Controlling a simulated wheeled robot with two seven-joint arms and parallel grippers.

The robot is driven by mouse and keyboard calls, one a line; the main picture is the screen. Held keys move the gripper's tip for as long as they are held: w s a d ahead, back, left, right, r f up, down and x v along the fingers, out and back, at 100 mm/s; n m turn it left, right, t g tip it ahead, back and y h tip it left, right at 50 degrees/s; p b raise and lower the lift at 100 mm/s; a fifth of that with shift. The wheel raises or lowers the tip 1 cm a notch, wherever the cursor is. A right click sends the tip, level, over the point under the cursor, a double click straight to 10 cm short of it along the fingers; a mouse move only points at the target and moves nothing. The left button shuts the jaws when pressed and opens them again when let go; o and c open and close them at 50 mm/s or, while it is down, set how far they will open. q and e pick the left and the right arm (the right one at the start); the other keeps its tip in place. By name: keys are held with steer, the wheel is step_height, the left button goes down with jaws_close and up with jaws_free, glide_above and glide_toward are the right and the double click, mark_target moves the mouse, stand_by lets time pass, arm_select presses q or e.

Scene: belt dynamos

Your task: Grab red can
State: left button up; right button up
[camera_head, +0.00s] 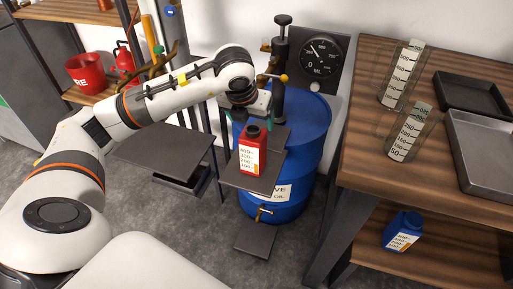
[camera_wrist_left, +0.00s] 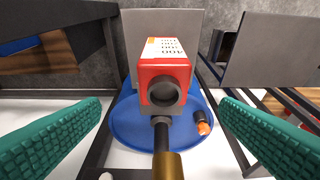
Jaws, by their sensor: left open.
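The red can (camera_head: 252,156) stands upright on a small grey shelf plate (camera_head: 232,177) in front of the blue drum. It has a dark neck and a white label with a scale. My left gripper (camera_head: 247,110) is just above and behind the can in the head view, partly hidden by its own wrist. In the left wrist view, its two teal fingers are spread wide, with the red can (camera_wrist_left: 165,82) beyond and between them, not visibly touched. The gripper is open and empty. My right gripper is in neither view.
The blue drum (camera_head: 310,135) has a black hand pump (camera_head: 281,60) on top, close to my left wrist, and a gauge (camera_head: 322,54) behind. A wooden table (camera_head: 375,150) on the right holds measuring beakers and trays. A blue can (camera_head: 403,230) is on its lower shelf.

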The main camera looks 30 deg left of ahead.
mark_target(252, 131)
arm_select(q)
steer(key=x, duration=0.9)
steer(key=shift+s+a+f, duration=0.15)
steer(key=shift+s+f, duration=0.05)
steer(key=shift+c, duration=0.2)
steer(key=shift+r, duration=0.1)
jaws_close()
